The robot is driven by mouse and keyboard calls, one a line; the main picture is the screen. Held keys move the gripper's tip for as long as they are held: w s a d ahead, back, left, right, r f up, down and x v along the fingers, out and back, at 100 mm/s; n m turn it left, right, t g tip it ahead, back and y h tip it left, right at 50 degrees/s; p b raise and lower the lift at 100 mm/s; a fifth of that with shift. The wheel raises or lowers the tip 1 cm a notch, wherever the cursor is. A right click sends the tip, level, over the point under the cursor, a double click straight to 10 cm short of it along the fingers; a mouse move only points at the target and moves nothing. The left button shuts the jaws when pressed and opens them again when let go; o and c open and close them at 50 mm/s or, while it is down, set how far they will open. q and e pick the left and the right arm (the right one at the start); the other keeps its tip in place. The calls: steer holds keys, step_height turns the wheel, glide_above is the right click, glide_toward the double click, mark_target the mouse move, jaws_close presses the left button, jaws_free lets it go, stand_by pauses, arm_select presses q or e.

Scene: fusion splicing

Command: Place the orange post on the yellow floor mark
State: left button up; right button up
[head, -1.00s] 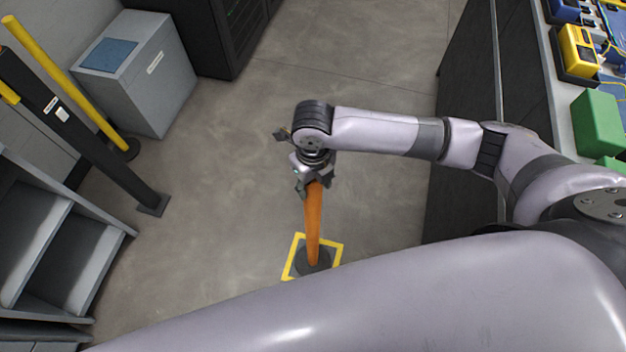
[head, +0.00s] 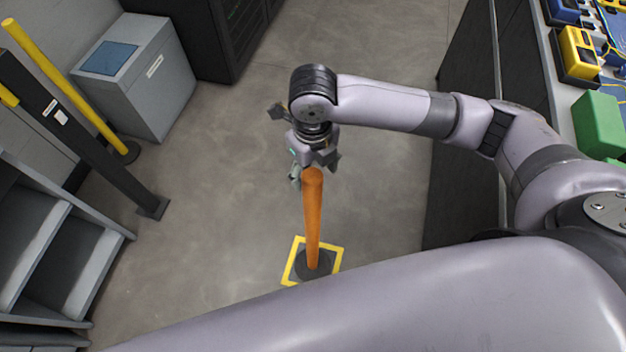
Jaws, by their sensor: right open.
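The orange post (head: 312,220) stands upright on its round dark base (head: 313,264). The base lies inside the yellow square floor mark (head: 336,246), whose near right part is hidden by my own arm. My right gripper (head: 313,172) is open at the top of the post, just behind it in the picture. I cannot tell whether a finger still touches the post. My left gripper is not in view; a large arm link crosses the bottom of the picture.
A yellow post (head: 70,90) and a dark slanted post (head: 85,140) stand at left by a grey cabinet (head: 150,80). Grey steps (head: 60,250) are at lower left. A workbench (head: 565,95) with a green box (head: 598,125) runs along the right. The middle floor is clear.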

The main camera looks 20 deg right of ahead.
steer(key=shift+r, duration=2.3)
